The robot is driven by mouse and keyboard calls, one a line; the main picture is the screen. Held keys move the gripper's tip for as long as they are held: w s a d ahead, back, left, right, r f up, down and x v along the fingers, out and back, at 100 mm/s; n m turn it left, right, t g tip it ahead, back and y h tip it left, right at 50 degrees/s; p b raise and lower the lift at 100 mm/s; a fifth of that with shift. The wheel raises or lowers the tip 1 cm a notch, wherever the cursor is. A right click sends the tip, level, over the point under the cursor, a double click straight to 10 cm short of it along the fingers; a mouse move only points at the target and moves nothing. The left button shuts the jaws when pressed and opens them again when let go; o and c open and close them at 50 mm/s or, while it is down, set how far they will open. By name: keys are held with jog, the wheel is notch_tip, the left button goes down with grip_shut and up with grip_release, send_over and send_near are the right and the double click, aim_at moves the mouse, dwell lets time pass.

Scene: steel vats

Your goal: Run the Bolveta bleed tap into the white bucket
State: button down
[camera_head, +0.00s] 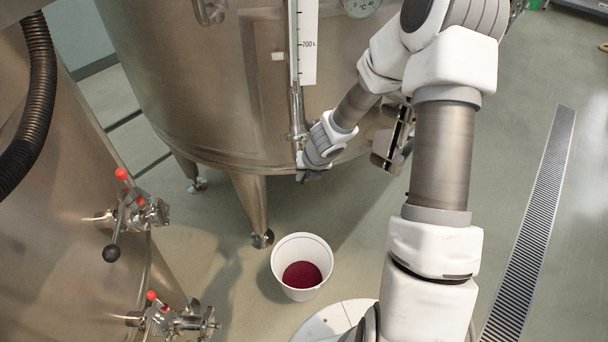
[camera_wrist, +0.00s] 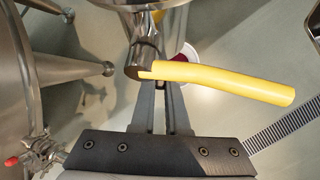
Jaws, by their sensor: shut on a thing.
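The white bucket (camera_head: 288,255) stands on the floor below the large steel vat, with dark red liquid in its bottom. Its rim shows partly behind the tap in the wrist view (camera_wrist: 190,50). My gripper (camera_head: 311,173) is at the lower end of the vat's sight tube. In the wrist view my gripper (camera_wrist: 160,86) is shut on a yellow lever (camera_wrist: 225,80) near its root, beside a steel tap body (camera_wrist: 145,52). The lever points right, across the tap. My gripper hides the tap in the head view. I see no stream, and no name label is readable.
Another steel vat (camera_head: 60,220) at left carries valves with red knobs (camera_head: 130,210). The large vat's leg (camera_head: 252,205) stands just left of the bucket. A floor drain grate (camera_head: 530,230) runs along the right.

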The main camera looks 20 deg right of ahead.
jog(key=shift+f+b, duration=0.1)
jog(key=shift+b, duration=0.25)
jog(key=shift+d+f+y+b, duration=0.15)
jog(key=shift+d+y+b, duration=0.05)
jog(key=shift+y+b, duration=0.5)
jog(key=shift+f+m+y+b, duration=0.1)
jog(key=shift+m+y+b, duration=0.2)
jog(key=shift+y+b, duration=0.5)
jog(key=m+t+y+b, duration=0.1)
jog(key=y+b, duration=0.2)
jog(key=m+t+y+b, duration=0.1)
jog(key=y+b, duration=0.3)
jog(key=f+m+t+y+b, duration=0.1)
jog(key=y+b, duration=0.3)
jog(key=shift+s+d+t, duration=0.1)
jog(key=shift+d+t, duration=0.2)
jog(key=shift+d, duration=0.05)
jog(key=shift+r+m+y+b, duration=0.15)
jog(key=shift+m+y+b, duration=0.15)
